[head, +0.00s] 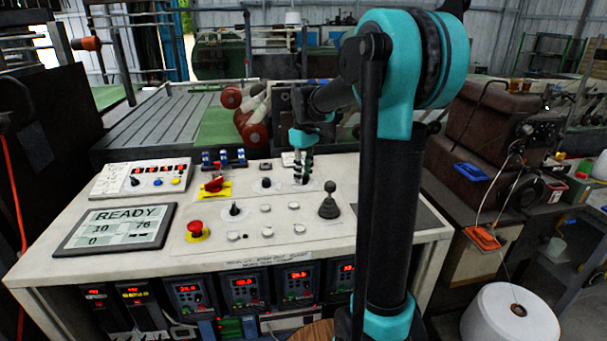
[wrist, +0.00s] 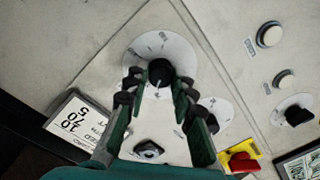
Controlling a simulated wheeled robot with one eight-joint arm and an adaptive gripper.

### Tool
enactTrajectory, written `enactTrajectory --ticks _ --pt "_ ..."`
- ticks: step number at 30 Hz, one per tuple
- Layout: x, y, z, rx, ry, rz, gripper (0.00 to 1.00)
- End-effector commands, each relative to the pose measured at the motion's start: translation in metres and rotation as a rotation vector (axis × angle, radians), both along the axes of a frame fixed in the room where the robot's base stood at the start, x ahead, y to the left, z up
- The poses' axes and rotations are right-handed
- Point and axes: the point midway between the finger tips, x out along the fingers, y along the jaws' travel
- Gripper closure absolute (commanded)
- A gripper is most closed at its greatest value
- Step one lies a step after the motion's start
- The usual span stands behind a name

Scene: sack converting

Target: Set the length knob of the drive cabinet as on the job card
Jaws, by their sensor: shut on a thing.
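My gripper (head: 302,178) reaches down to the back right part of the drive cabinet's pale top (head: 330,170). In the wrist view its two fingers (wrist: 158,82) close on a black knob (wrist: 160,72) on a round white dial with printed marks. The knob carries a pale pointer line; the exact mark it points to is too small to read. A white card in a dark frame (wrist: 80,124) lies beside the left finger, with large figures seen turned. The display (head: 115,228) reads READY, with 10, 76 and 0 below.
Another black knob (head: 265,184) stands just left of my gripper. A red switch on yellow (head: 215,185), a red stop button (head: 195,230), white push buttons (head: 265,208) and a black joystick (head: 329,205) stand around. My arm hides the panel's right part.

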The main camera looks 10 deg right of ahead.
Motion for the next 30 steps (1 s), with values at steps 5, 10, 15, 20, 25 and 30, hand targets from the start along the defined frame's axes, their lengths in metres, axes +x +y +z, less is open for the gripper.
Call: enactTrajectory --ticks 5,10,15,20,25,30 --pt "0.0005 0.0004 0.0003 0.000 -0.001 0.133 1.00" --pt "0.0005 0.0007 0.0003 0.000 -0.001 0.229 1.00" --pt "0.0003 0.0009 0.0003 0.000 -0.001 0.290 1.00" --pt "0.0003 0.0010 0.0003 0.000 -0.002 0.319 1.00" --pt "0.0003 0.0010 0.0003 0.000 -0.001 0.328 1.00" --pt "0.0003 0.0010 0.0003 0.000 -0.002 0.328 1.00"
